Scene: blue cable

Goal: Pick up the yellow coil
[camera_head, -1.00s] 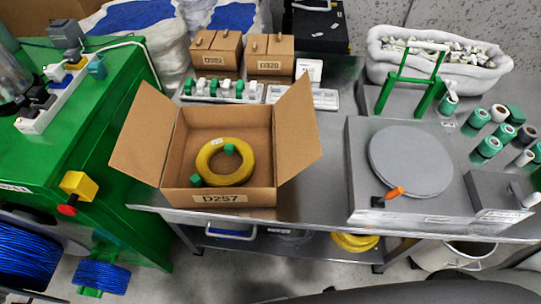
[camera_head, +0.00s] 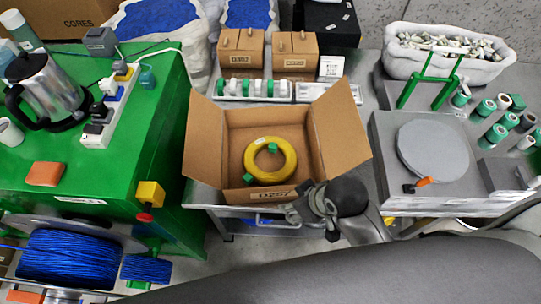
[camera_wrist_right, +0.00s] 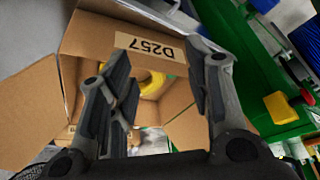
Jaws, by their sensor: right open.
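The yellow coil (camera_head: 270,160) lies flat inside the open cardboard box (camera_head: 236,195) labelled D257, with small green pieces on its ring. My right gripper (camera_head: 300,207) is at the box's front right edge, outside the box and short of the coil. In the right wrist view the gripper (camera_wrist_right: 160,95) is open, its two fingers apart in front of the box's labelled front wall (camera_wrist_right: 105,45). The coil (camera_wrist_right: 150,82) shows partly between the fingers, beyond that wall, and nothing is between the fingertips. My left gripper is not in view.
The box's side flaps (camera_head: 340,122) stand open. A turntable (camera_head: 432,150) with an orange handle is to the right. A green bench (camera_head: 110,175) with a kettle (camera_head: 50,90) is to the left. Small cartons (camera_head: 240,50) and a tray of spools (camera_head: 252,90) stand behind the box.

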